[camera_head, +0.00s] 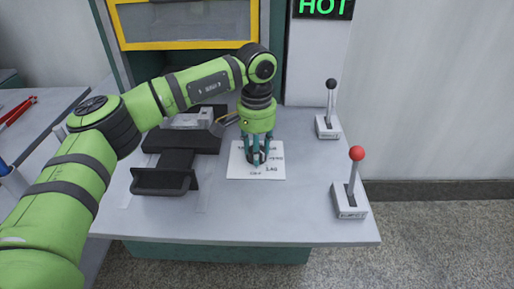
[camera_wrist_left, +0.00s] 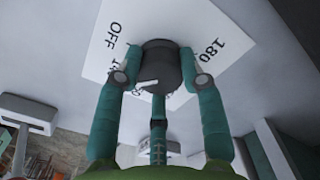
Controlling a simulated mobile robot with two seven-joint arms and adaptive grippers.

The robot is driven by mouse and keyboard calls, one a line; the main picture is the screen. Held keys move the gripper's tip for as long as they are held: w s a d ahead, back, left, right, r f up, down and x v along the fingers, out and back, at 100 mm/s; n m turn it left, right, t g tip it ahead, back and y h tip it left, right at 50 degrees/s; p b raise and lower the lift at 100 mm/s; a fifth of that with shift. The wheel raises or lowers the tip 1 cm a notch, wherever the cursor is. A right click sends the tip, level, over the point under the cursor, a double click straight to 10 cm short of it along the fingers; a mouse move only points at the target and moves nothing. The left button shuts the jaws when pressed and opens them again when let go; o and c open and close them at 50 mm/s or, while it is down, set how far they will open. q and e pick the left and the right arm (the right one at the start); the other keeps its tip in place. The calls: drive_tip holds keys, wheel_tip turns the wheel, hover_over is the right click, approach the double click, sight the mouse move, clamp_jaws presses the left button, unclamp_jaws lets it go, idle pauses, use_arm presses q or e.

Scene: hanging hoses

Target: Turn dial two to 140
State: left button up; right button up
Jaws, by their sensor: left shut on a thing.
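A dark round dial (camera_wrist_left: 160,66) with a white pointer stands on a white square plate (camera_head: 272,168) on the table. The plate shows printed marks, among them OFF and 180 in the left wrist view (camera_wrist_left: 125,35); other marks are partly hidden. My left gripper (camera_head: 257,155) points down over the dial with its teal fingers around it. In the left wrist view, the fingers (camera_wrist_left: 160,80) press on the dial's sides, shut on it. I cannot tell from its one visible plate whether this is dial two. My right gripper is not in view.
A red-knobbed lever (camera_head: 351,200) stands at the table's right front, and a black-knobbed lever (camera_head: 328,125) behind it. A black device (camera_head: 165,178) sits left of the plate. A HOT sign (camera_head: 323,8) hangs at the back. The table front (camera_head: 270,225) is clear.

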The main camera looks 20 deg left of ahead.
use_arm(q)
drive_tip(key=shift+s+f, duration=0.25)
drive_tip(key=o, duration=1.1)
drive_tip(key=shift+o, duration=0.2)
drive_tip(key=shift+r, duration=0.2)
drive_tip(key=shift+w+r, duration=0.1)
drive_tip(key=shift+r, duration=0.05)
wheel_tip(320, 180, up, 12)
drive_tip(key=shift+f, duration=0.2)
